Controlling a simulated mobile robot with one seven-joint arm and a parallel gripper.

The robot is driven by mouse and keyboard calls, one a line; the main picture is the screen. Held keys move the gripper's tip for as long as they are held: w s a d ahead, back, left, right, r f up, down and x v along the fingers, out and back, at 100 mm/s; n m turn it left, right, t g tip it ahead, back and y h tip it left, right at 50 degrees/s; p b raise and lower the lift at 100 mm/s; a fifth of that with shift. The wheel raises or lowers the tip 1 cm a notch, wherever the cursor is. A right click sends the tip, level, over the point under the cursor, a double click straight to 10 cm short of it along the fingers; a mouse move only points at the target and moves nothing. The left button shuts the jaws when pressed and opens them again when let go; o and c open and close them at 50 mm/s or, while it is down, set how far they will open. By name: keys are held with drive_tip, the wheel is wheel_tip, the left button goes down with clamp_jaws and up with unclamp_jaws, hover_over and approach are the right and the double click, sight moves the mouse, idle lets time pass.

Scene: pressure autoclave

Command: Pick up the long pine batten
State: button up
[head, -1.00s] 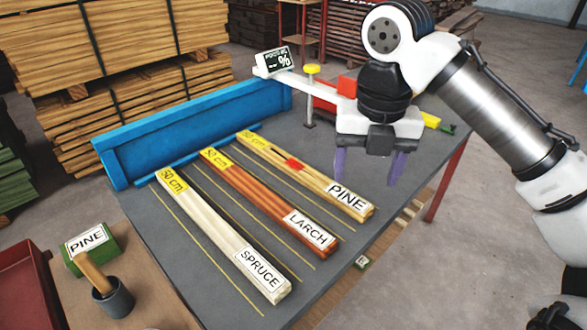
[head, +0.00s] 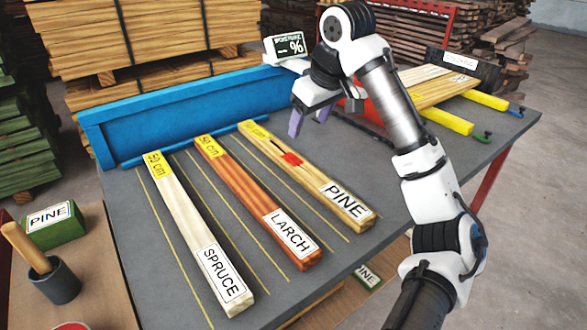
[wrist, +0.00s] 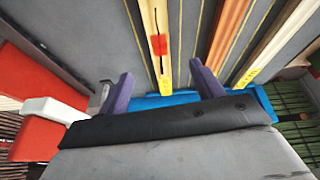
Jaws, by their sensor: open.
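The long pine batten (head: 318,181) lies flat on the grey table, the rightmost of three parallel battens. It has a yellow marked far end, a dark crack, a red patch and a PINE label at its near end. My gripper (head: 309,118) is open and empty, above the table just right of the batten's far part. In the wrist view the pine batten (wrist: 155,22) runs between the two purple fingers (wrist: 160,76) as seen from above, its red patch beyond the fingertips. I see no contact.
The larch batten (head: 255,200) and spruce batten (head: 197,227) lie to the left. A blue fence (head: 190,115) stands behind their far ends. A meter with a display (head: 289,46) is behind my gripper. More boards (head: 438,88) with yellow bars lie at the right.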

drive_tip(key=w+f+m, duration=0.1)
hover_over(293, 160)
drive_tip(key=s+d, duration=0.1)
drive_tip(key=s, duration=0.1)
wheel_tip(293, 160, down, 7)
drive_tip(key=shift+s+d+f+b, duration=0.1)
drive_tip(key=shift+d+b, duration=0.05)
drive_tip(key=shift+b, duration=0.2)
drive_tip(key=shift+x, duration=2.75)
drive_tip(key=c, duration=1.2)
drive_tip(key=shift+c, duration=0.4)
